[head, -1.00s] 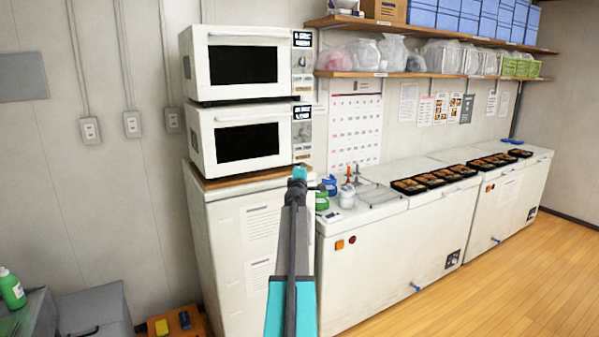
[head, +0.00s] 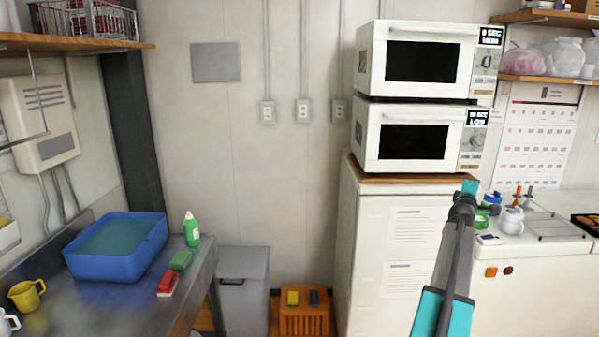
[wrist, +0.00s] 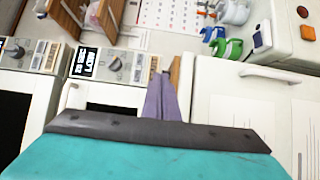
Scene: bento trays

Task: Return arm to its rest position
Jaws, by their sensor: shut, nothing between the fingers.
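My gripper (wrist: 160,95) shows in the wrist view as two purple fingers lying together with nothing between them. My teal and grey arm rises at the lower right of the head view, in front of the white cabinet and the counter's near end. The fingers cannot be made out clearly in the head view. In the wrist view the scene appears turned, with a microwave panel (wrist: 120,66) to the left of the fingers and a white cabinet door beyond them. No food tray is in the gripper.
Two stacked microwaves (head: 420,58) stand on a white cabinet (head: 372,235). Jars and a white pot (head: 512,221) sit on the chest freezer at right. At left, a steel table holds a blue basin (head: 150,255), sponges and a green bottle (head: 191,230).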

